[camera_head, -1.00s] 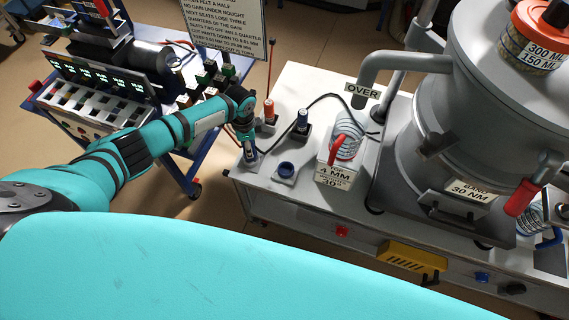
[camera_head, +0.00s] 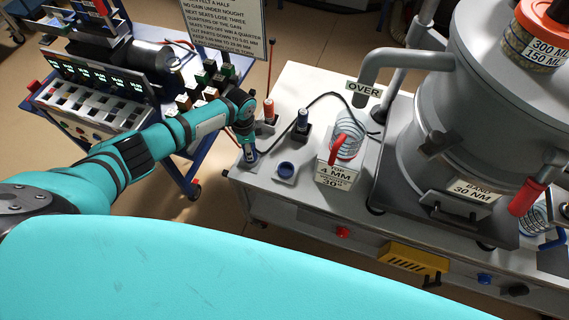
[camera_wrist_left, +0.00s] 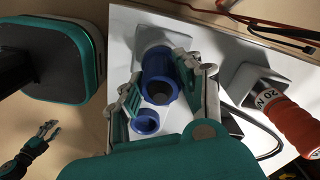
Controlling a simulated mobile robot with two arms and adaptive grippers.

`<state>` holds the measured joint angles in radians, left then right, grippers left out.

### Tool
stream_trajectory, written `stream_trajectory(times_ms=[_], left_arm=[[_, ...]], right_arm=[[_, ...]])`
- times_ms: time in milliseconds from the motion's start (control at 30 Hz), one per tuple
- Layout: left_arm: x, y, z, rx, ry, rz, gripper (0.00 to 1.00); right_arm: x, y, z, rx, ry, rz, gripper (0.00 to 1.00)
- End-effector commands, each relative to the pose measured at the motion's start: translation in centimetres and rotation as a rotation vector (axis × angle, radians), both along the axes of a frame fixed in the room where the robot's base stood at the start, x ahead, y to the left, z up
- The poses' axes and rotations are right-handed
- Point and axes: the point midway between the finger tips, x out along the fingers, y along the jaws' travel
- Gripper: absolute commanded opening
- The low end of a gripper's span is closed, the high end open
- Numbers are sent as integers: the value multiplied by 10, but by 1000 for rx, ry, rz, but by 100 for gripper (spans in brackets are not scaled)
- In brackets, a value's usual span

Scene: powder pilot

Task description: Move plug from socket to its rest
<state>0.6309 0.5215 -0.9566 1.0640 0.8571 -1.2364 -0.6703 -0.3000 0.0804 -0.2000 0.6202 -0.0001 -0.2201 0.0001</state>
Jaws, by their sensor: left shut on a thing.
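My left gripper (camera_head: 248,152) points down over the near left corner of the white bench top. It is shut on a blue cylindrical plug (camera_wrist_left: 158,80), which sits between its two fingers in the left wrist view. A pale square base (camera_head: 246,164) lies under the fingertips; whether the plug is seated in it or lifted clear cannot be told. Just right of it is a blue ring-shaped holder (camera_head: 286,169) on a pale square plate, open and empty. The ring also shows in the left wrist view (camera_wrist_left: 145,122).
A black cable (camera_head: 327,96) runs across the bench. A coil stand (camera_head: 333,173) and a large grey vessel (camera_head: 425,120) stand to the right.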

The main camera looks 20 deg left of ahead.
Motion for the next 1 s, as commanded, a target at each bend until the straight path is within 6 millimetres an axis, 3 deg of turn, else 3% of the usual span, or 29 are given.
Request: stream_trajectory(times_ms=[267, 300, 500, 700, 800, 1000], left_arm=[[0, 0, -7, 0, 0, 0, 0], [0, 0, -7, 0, 0, 1, 36], [0, 0, -6, 0, 0, 0, 62], [0, 0, -6, 0, 0, 0, 61], [0, 0, -6, 0, 0, 0, 48], [0, 0, -6, 0, 0, 0, 48]], right_arm=[[0, 0, -5, 0, 0, 0, 40], [0, 0, -5, 0, 0, 0, 40], [0, 0, -4, 0, 0, 0, 40], [0, 0, -4, 0, 0, 0, 40], [0, 0, -4, 0, 0, 0, 40], [0, 0, -4, 0, 0, 0, 40]])
